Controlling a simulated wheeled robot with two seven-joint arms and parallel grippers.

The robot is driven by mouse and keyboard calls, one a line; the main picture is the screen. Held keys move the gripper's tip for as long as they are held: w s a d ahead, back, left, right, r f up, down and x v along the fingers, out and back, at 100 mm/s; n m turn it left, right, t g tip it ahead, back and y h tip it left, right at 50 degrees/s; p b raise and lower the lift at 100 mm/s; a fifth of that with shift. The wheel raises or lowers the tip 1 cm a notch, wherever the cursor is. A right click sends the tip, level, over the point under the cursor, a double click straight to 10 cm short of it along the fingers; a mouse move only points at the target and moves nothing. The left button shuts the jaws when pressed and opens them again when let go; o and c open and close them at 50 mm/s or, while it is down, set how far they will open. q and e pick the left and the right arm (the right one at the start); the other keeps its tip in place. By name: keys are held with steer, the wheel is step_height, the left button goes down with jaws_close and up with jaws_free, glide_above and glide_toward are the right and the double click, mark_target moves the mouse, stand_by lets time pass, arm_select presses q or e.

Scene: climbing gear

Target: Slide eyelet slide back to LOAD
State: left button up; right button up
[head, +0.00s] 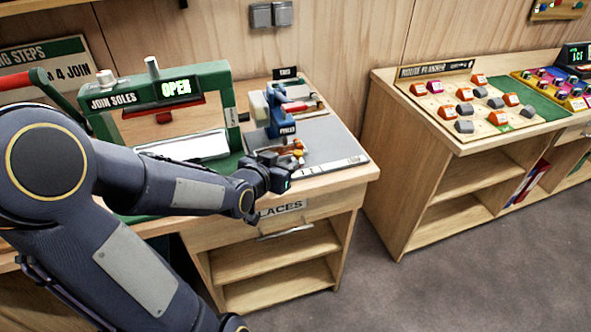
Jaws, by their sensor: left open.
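A blue press (283,122) stands upright on a grey board (330,147) on the bench. It has a small label at its foot, too small to read surely. Small orange and brown parts (292,156) sit in front of the press. I cannot tell which of them is the eyelet slide, and no LOAD mark is readable. My left gripper (280,172) is open, low over the front of the board, just in front of these parts. Its fingers are small and dark, and I cannot tell whether they touch anything. My left arm hides part of the bench. My right gripper is out of view.
A green machine (213,83) marked JOIN SOLES, its display reading OPEN, stands left of the board. A drawer (282,215) marked LACES is below the bench top. A second bench (425,128) with coloured blocks stands to the right, across a floor gap.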

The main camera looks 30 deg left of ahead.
mark_target(297, 153)
arm_select(q)
steer(key=x, duration=0.7)
steer(key=shift+w+f+p, duration=0.1)
steer(key=shift+w+p, duration=0.1)
steer(key=shift+p, duration=0.1)
jaws_close()
